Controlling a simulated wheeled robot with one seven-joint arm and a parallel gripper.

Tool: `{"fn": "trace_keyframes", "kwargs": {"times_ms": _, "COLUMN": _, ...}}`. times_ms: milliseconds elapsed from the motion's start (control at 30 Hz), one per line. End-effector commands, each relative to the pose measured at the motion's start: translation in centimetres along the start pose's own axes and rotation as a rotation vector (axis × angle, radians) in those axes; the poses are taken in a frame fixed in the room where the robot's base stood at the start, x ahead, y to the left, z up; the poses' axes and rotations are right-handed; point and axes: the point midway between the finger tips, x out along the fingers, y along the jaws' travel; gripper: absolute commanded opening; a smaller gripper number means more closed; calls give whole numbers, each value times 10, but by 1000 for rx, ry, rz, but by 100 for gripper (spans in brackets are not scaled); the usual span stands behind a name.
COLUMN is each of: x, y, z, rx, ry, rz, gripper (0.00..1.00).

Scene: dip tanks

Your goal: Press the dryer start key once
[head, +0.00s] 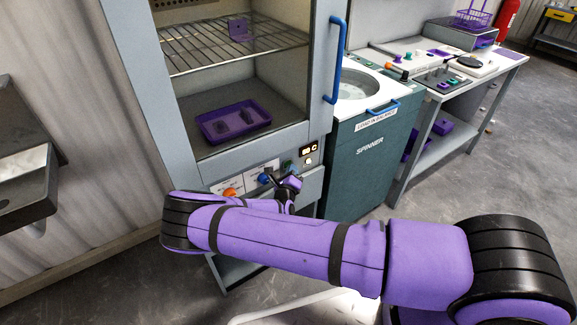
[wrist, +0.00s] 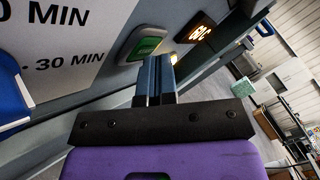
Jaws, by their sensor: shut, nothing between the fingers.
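The dryer is the grey cabinet (head: 125,30) with a wire shelf, and its control panel runs along the lower front. A green key in a pale frame, likely the start key, shows in the wrist view (wrist: 146,45) and, small, in the head view (head: 287,166). My gripper (wrist: 159,60) is shut and empty. In the wrist view its fingertips lie just below and right of the green key; I cannot tell whether they touch the panel. In the head view my gripper (head: 294,181) is at the panel, partly hidden by my arm.
A lit display (wrist: 196,33) sits right of the key, with a small lit lamp (wrist: 173,59) beneath it. A blue knob (wrist: 12,95) is at the left; an orange knob (head: 231,192) is further left. The spinner (head: 365,165) stands right of the dryer. A purple tray (head: 235,122) lies inside.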

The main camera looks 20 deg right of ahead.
Motion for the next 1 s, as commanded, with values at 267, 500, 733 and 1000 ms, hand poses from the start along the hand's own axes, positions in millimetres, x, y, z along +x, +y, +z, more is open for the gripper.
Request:
{"fn": "trace_keyframes", "kwargs": {"times_ms": 267, "x": 1, "y": 0, "z": 1, "rx": 1, "ry": -1, "rz": 0, "gripper": 0}}
{"fn": "trace_keyframes", "kwargs": {"times_ms": 500, "x": -3, "y": -2, "z": -2, "rx": 1, "ry": -1, "rz": 0, "gripper": 0}}
{"fn": "trace_keyframes", "kwargs": {"times_ms": 733, "x": -10, "y": -8, "z": -7, "rx": 0, "ry": -1, "rz": 0, "gripper": 0}}
{"fn": "trace_keyframes", "kwargs": {"times_ms": 1000, "x": -11, "y": -8, "z": -8, "rx": 1, "ry": -1, "rz": 0, "gripper": 0}}
